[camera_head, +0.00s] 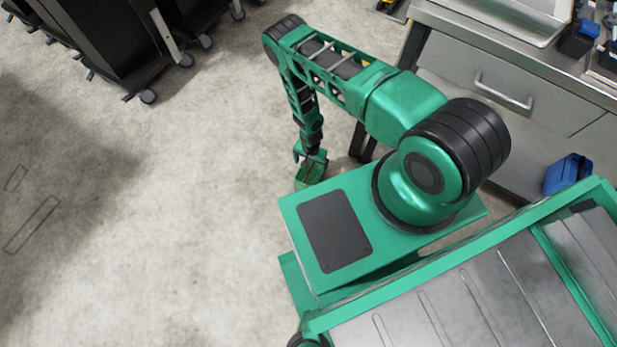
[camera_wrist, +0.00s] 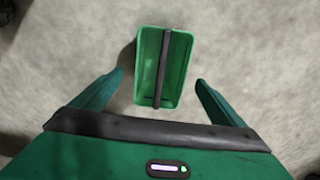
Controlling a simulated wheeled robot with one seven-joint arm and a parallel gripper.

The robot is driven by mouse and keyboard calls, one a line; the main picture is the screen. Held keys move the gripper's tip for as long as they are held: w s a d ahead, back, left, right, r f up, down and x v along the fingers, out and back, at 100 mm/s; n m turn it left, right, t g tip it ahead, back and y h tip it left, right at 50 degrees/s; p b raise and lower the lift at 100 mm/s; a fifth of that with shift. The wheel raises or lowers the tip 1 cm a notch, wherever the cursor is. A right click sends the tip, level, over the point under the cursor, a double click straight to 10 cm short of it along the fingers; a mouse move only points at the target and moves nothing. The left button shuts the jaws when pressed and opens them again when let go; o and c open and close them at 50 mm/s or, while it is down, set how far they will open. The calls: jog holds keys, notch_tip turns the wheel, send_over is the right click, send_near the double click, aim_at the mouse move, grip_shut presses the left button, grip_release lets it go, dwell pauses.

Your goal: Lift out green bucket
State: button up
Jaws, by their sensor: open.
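The green bucket (camera_wrist: 180,70) is open-topped and rectangular, with a dark bar-like handle (camera_wrist: 162,68) running across its top. It shows in the wrist view ahead of my gripper (camera_wrist: 160,82), over the pale floor. The two green fingers are spread wide on either side, their tips about level with the bucket's near part. I cannot tell from this view whether they are at its height. In the head view the bucket (camera_head: 311,172) shows below my gripper (camera_head: 308,152), near the floor beside my base. Nothing is seen between the fingers in a grip.
A grey drawer counter (camera_head: 500,85) stands at the upper right, with a metal tray (camera_head: 515,18) on top. A blue bin (camera_head: 566,173) sits low beneath it. Black wheeled furniture (camera_head: 105,40) stands at the upper left. The floor (camera_head: 180,200) to the left is clear.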

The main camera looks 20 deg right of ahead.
aim_at(310, 169)
jog(key=shift+a+f, duration=0.1)
jog(key=shift+f, duration=2.45)
jog(key=c, duration=1.6)
jog(key=shift+c, duration=0.2)
jog(key=shift+r, duration=0.1)
